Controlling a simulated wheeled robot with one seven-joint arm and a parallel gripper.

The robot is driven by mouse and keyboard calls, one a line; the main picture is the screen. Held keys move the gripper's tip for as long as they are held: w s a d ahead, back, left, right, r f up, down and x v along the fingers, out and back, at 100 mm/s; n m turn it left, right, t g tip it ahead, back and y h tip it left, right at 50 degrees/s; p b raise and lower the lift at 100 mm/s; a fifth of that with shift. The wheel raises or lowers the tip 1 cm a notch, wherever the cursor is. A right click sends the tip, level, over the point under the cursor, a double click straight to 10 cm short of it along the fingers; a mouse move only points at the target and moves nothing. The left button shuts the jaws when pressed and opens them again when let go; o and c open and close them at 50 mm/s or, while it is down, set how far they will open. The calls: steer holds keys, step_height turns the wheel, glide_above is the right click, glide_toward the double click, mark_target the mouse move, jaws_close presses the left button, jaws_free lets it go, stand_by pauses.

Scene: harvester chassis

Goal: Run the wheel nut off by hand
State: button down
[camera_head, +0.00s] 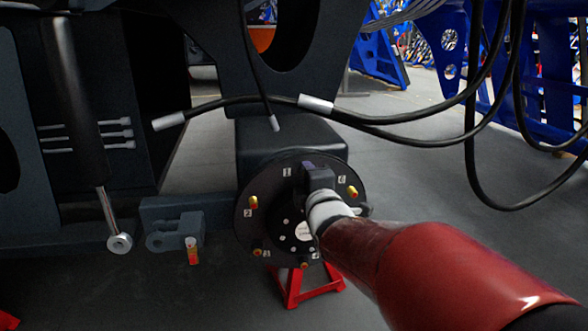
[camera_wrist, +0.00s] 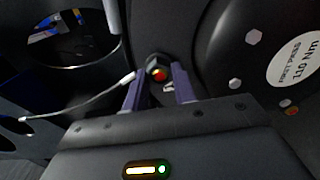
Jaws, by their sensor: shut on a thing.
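The round black wheel hub (camera_head: 272,190) faces me, with numbered positions and several brass-coloured studs around its rim. My gripper (camera_head: 308,166) reaches to its top, between the labels 1 and 6. In the wrist view my gripper's two purple fingers (camera_wrist: 160,82) stand on either side of the wheel nut (camera_wrist: 158,73). They are shut on it. The nut is dark with an orange-red stud end in its middle. In the head view my gripper hides the nut. How far it sits along the stud cannot be told.
A red stand (camera_head: 293,290) is under the hub. Black hoses (camera_head: 400,140) hang above and to the right. A grey bracket (camera_head: 178,232) and a cylinder rod end (camera_head: 119,243) are at left. A white torque label (camera_wrist: 295,62) is on the hub. Floor at right is clear.

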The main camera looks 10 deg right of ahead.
steer(key=n, duration=0.6)
steer(key=shift+s+f+n, duration=0.1)
steer(key=shift+n, duration=0.3)
steer(key=n, duration=0.6)
steer(key=shift+n, duration=0.4)
steer(key=c, duration=1.1)
jaws_free()
steer(key=shift+s, duration=0.1)
steer(key=shift+c, duration=0.9)
